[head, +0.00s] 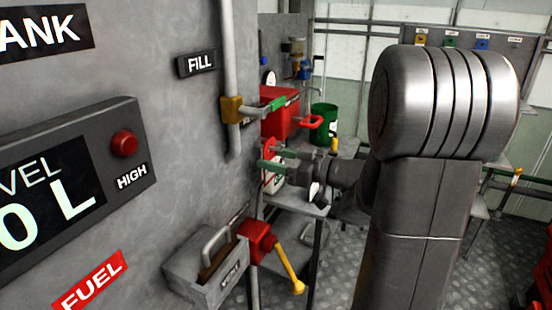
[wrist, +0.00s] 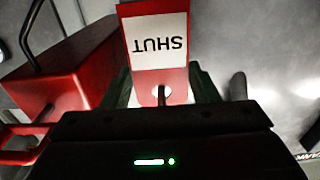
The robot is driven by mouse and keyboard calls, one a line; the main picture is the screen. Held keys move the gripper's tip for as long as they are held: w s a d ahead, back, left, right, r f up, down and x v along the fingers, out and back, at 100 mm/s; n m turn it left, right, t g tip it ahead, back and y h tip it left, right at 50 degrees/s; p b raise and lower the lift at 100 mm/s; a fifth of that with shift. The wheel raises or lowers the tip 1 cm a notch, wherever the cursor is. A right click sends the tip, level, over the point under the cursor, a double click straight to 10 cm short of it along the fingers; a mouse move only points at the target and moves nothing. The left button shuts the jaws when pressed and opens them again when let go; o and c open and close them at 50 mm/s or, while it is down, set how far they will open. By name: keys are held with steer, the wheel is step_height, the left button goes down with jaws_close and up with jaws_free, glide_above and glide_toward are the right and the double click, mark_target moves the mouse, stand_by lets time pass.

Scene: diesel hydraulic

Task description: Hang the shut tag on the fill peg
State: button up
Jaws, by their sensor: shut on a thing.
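The shut tag (wrist: 157,45) is a red plate with a white panel reading SHUT, upside down in the wrist view. My gripper (wrist: 161,92) is shut on its holed end between the green fingers. In the head view my gripper (head: 267,156) is beside the grey tank wall, below the valve; the red tag (head: 268,147) shows only in part there. The FILL label (head: 197,64) is high on the wall, left of a vertical pipe. I cannot make out the fill peg for certain; a dark stub (wrist: 238,86) stands right of my fingers in the wrist view.
A yellow valve with a green lever (head: 268,107) sits on the pipe (head: 227,55) above my gripper. A red box (head: 282,112) stands behind. A grey tray (head: 205,268) and a red valve with a yellow handle (head: 288,268) are below.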

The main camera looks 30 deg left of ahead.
steer(key=o, duration=0.9)
steer(key=shift+o, duration=0.2)
steer(key=w+d+b, duration=0.1)
steer(key=d+b, duration=0.1)
steer(key=d, duration=1.1)
steer(key=shift+w+d, duration=0.25)
steer(key=shift+d, duration=0.1)
steer(key=shift+a, duration=0.15)
steer(key=shift+s+a+p, duration=0.25)
steer(key=shift+a+p, duration=0.05)
steer(key=shift+a, duration=1.95)
steer(key=shift+s+a+p, duration=0.25)
steer(key=shift+a+p, duration=0.1)
steer(key=shift+a, duration=1.9)
steer(key=shift+s+a+p, duration=0.25)
steer(key=shift+a+p, duration=0.05)
steer(key=shift+a, duration=1.95)
